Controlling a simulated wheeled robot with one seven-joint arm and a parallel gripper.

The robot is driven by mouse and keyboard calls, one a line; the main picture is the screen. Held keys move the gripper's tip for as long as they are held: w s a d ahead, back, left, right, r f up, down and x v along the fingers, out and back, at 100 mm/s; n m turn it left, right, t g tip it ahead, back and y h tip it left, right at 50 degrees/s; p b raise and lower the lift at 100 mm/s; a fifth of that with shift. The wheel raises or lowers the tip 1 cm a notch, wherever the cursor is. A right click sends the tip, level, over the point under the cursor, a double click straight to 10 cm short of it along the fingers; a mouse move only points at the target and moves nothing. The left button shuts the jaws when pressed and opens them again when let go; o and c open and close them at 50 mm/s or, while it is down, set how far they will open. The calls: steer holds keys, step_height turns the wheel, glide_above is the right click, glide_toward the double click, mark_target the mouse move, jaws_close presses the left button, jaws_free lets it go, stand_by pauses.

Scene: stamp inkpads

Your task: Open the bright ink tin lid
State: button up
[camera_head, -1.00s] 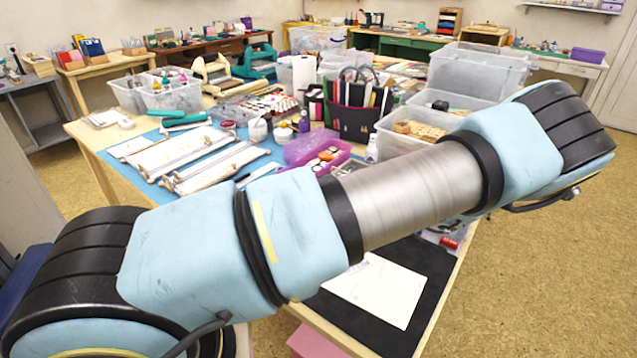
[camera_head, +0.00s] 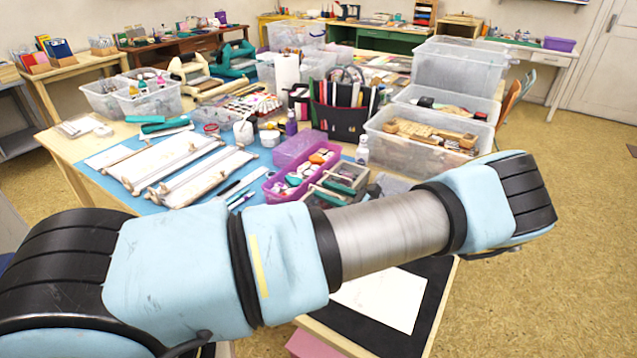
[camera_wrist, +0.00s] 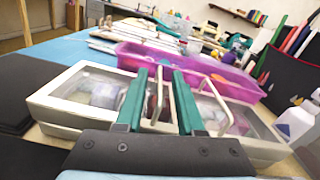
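In the wrist view, a bright metal-framed tin (camera_wrist: 62,118) with a clear lid window lies just beyond my gripper, on the left. Its lid looks closed, with dark and pale contents behind the window. A similar framed clear window (camera_wrist: 245,118) shows on the right; my fingers hide where they meet. My gripper (camera_wrist: 159,73) has two teal fingers standing apart, with a pale wire handle (camera_wrist: 157,92) seen between them. I cannot tell whether they touch it. Another wire handle (camera_wrist: 222,100) stands right of them.
A purple tray (camera_head: 272,190) of ink pads stands right behind the tins. A white bottle (camera_head: 362,152) and clear bins (camera_head: 425,160) are to the right. A dark mat (camera_head: 432,300) with white paper lies at the table's front. Wooden rails lie on the blue mat.

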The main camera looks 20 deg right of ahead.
steer(key=shift+p+x, duration=0.3)
steer(key=shift+x, duration=1.05)
steer(key=shift+c, duration=0.2)
jaws_close()
